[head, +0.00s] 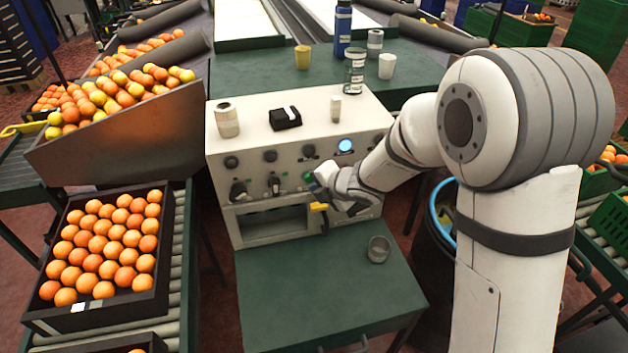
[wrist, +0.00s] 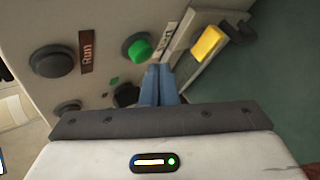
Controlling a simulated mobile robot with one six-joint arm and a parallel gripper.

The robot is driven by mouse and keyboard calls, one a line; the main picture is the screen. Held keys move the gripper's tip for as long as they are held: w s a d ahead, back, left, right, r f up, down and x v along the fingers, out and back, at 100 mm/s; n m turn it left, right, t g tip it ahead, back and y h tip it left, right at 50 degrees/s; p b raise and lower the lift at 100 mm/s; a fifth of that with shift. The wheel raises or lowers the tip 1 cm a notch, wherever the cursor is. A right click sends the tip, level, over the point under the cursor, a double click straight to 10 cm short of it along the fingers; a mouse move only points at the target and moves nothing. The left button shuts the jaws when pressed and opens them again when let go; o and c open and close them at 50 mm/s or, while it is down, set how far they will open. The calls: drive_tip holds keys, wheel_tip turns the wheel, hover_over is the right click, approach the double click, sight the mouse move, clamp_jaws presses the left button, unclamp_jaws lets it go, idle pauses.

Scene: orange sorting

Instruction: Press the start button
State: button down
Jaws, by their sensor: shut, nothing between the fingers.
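A round green button (wrist: 138,47) sits on the pale panel of the control box in the wrist view. A label lies close beside it, but I cannot read it surely. A bit of green also shows beside my wrist in the head view. My gripper (wrist: 160,72) is shut and empty. Its blue fingertips point toward the panel just below the green button in the wrist view. I cannot tell whether they touch the panel. In the head view my arm reaches to the front of the white control box (head: 270,166), and my wrist hides part of the panel.
A dark knob (wrist: 53,62) stands by a "Run" label, and a yellow handle (wrist: 208,42) is near the fingers. A crate of oranges (head: 165,235) is at left. A blue light (head: 345,145) glows on the panel.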

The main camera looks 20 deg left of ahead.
drive_tip(key=shift+a, duration=0.1)
drive_tip(key=shift+w+a, duration=0.15)
drive_tip(key=shift+w, duration=0.1)
drive_tip(key=shift+w+a, duration=0.25)
drive_tip(key=shift+w, duration=0.2)
idle(0.8)
idle(0.3)
drive_tip(key=shift+s+d, duration=0.5)
drive_tip(key=shift+s, duration=0.3)
drive_tip(key=s+d, duration=0.1)
drive_tip(key=s+b, duration=0.1)
drive_tip(key=s, duration=0.1)
drive_tip(key=s+d+b, duration=0.1)
drive_tip(key=shift+s+d, duration=0.15)
drive_tip(key=shift+d, duration=0.15)
idle(0.5)
